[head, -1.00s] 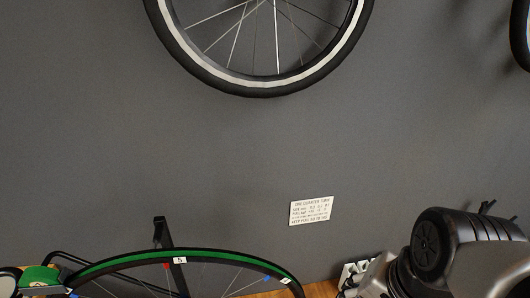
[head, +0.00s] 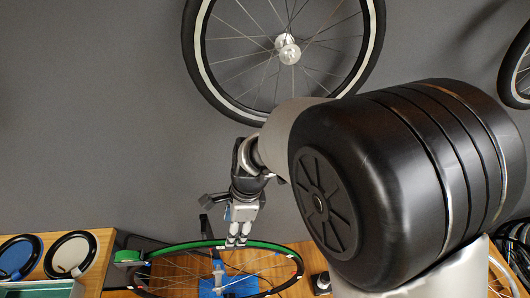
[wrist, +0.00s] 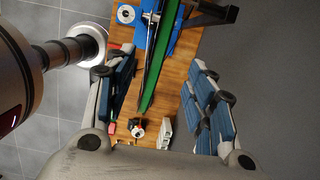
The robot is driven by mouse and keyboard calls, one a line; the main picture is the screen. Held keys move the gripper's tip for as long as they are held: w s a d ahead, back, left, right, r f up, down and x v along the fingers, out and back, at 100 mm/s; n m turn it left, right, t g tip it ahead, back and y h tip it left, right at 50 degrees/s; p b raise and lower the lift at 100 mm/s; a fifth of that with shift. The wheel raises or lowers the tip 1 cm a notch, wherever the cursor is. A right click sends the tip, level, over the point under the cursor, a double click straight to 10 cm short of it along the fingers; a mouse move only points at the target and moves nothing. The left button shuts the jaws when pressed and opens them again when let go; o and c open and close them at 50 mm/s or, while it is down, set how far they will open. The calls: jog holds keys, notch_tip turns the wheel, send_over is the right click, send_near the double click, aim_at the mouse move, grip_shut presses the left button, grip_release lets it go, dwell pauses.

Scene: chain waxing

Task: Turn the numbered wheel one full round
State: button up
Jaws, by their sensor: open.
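The numbered wheel (head: 185,246) lies across the lower part of the head view, seen at a shallow angle, with a green band on its rim and thin spokes. Its number labels are too small to read now. My gripper (head: 237,241) points down at the far part of the rim, right of the wheel's middle. In the wrist view my gripper (wrist: 162,72) is open, with blue pads on both sides. The wheel's green and black rim (wrist: 157,62) runs between the pads, nearer the left one, with a gap on the right. I cannot tell whether a pad touches it.
A spoked wheel (head: 195,70) hangs on the grey wall above. My arm hides much of the right side.

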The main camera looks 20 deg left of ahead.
jog(key=shift+s+a, duration=0.2)
jog(key=shift+a, duration=0.1)
jog(key=shift+f, duration=0.35)
jog(key=x, duration=0.9)
jog(key=shift+s+f, duration=0.1)
grip_shut()
